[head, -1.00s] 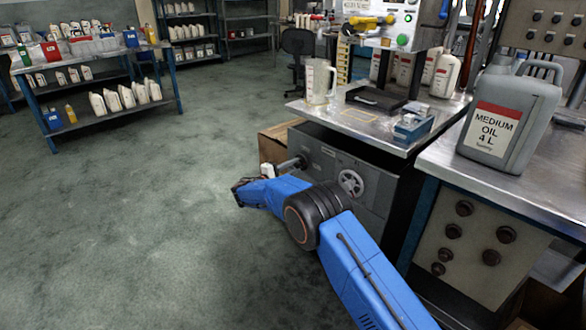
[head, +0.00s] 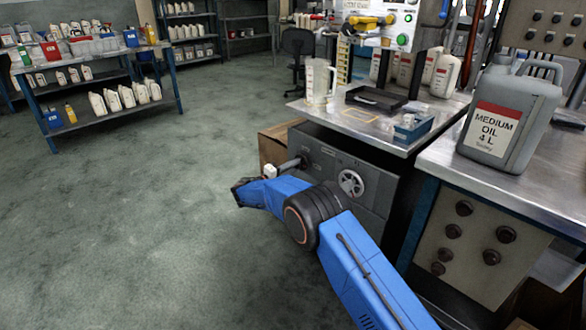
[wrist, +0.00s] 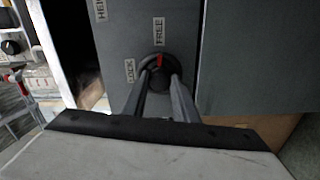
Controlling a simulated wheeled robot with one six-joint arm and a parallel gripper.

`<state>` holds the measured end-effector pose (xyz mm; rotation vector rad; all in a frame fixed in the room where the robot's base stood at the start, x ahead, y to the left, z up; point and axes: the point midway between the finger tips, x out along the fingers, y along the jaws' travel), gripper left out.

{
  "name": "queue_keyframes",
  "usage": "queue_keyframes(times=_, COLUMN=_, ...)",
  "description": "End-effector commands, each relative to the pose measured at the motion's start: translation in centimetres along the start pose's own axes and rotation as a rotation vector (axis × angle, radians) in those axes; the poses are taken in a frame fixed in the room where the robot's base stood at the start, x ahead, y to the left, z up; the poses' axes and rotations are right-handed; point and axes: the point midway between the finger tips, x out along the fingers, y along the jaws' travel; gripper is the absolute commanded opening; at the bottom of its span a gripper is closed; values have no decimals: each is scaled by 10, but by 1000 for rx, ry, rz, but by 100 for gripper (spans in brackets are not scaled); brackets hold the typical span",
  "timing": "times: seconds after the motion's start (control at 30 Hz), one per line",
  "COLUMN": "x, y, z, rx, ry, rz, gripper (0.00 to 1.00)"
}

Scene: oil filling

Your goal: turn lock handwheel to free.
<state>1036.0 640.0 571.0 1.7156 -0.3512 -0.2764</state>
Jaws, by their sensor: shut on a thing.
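The lock handwheel (wrist: 159,74) is a small round black knob with a red pointer mark, on a dark grey panel in the wrist view. The red mark points up toward the FREE label (wrist: 159,36). The LOCK label (wrist: 130,71) is to the knob's left. My gripper (wrist: 162,76) is shut on the handwheel, with one finger on each side of it. In the head view the fingers and this knob cannot be made out; my blue arm reaches low in front of the grey cabinet (head: 375,195).
The cabinet front also carries a silver handwheel (head: 351,183) and a shaft with a white grip (head: 270,171). A measuring jug (head: 319,82) and a black tray (head: 375,98) stand on the bench above. A grey oil can (head: 508,115) stands at right. The floor at left is clear.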

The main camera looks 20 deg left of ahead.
Motion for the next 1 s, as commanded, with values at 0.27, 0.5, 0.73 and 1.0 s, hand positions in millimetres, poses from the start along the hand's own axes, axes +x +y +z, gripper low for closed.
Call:
queue_keyframes(times=0.27, x=-1, y=-2, z=1, rx=-3, ry=-1, rz=-2, gripper=40)
queue_keyframes(times=0.5, x=0, y=-1, z=0, rx=-2, ry=0, rz=-1, gripper=45)
queue_keyframes(times=0.73, x=-10, y=-1, z=0, rx=-1, ry=1, rz=-1, gripper=45)
queue_keyframes(times=1.0, x=-58, y=0, z=-1, rx=-1, ry=3, rz=-1, gripper=45)
